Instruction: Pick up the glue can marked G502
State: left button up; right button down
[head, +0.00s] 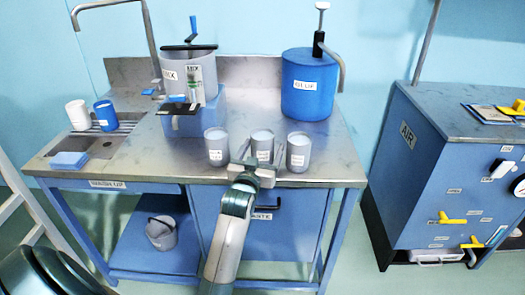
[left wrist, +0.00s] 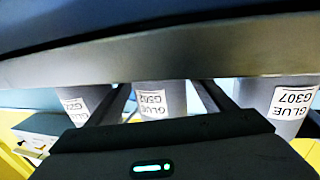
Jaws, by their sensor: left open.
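Three grey glue cans stand in a row near the front edge of the steel bench. The middle can (head: 262,141) reads G502, upside down, in the left wrist view (left wrist: 155,98). My left gripper (head: 261,159) is open, with one finger on each side of this can at the front; I cannot tell whether they touch it. In the left wrist view the neighbouring cans are G307 (left wrist: 285,100) and one with a partly hidden label (left wrist: 78,103). In the head view they are the left can (head: 217,145) and right can (head: 299,150). My right gripper is not seen.
A blue glue pot (head: 308,88) and a grey mixing pot (head: 188,72) stand at the back of the bench (head: 335,155). A white cup (head: 77,114) and blue cup (head: 105,114) are by the sink. A blue air cabinet (head: 400,160) stands right.

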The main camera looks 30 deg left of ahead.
pick_arm(q)
jog(key=shift+c, duration=0.3)
jog(key=c, duration=1.4)
jog(key=shift+r, duration=0.1)
notch_tip(320, 180, up, 10)
dwell(0.7)
dwell(0.7)
